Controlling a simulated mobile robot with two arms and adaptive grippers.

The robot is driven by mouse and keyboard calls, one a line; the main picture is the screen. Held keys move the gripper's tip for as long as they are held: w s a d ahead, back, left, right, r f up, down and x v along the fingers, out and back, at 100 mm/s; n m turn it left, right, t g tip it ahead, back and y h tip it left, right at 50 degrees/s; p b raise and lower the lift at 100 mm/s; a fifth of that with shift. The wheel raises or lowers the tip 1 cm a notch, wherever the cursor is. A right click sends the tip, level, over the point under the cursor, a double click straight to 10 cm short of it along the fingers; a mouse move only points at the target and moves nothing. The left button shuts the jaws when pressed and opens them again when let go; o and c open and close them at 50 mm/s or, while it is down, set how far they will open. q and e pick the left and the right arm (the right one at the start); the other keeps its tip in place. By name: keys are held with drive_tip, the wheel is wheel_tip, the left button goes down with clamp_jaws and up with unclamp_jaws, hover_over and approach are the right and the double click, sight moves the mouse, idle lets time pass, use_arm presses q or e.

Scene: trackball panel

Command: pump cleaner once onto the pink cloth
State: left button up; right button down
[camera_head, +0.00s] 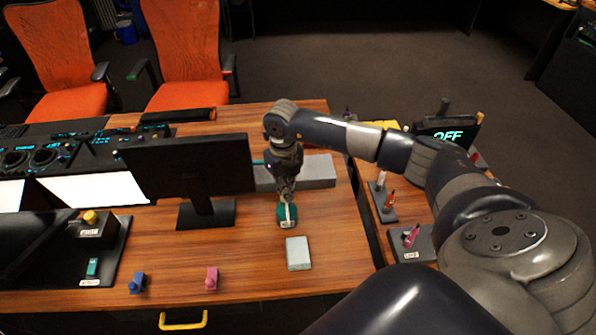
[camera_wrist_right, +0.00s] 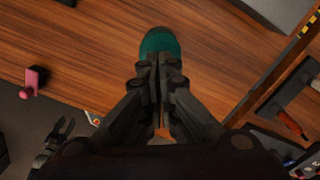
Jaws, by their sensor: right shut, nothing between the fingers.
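A small teal thing with a white strip on top (camera_head: 287,217), which looks like the cleaner, stands on the wooden desk. Its rounded teal end shows just beyond my fingertips in the right wrist view (camera_wrist_right: 160,43). My right gripper (camera_head: 287,192) points down right over it; the fingers (camera_wrist_right: 160,75) are together with nothing between them. I cannot tell whether the fingertips touch the teal thing. A small pink thing (camera_head: 211,278) stands near the desk's front edge; I cannot tell whether it is cloth. I make out no clear pink cloth. My left gripper is not in view.
A pale grey block (camera_head: 298,253) lies in front of the teal thing. A black monitor (camera_head: 190,167) stands to the left and a long grey box (camera_head: 305,172) behind. A blue thing (camera_head: 137,283) sits front left. A side desk holds another pink item (camera_head: 411,236).

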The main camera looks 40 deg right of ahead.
drive_tip(key=shift+r+p, duration=0.85)
drive_tip(key=shift+r, duration=0.6)
drive_tip(key=shift+r, duration=0.1)
wheel_tip(320, 180, up, 6)
drive_tip(key=p, duration=0.3)
drive_tip(key=shift+p, duration=0.3)
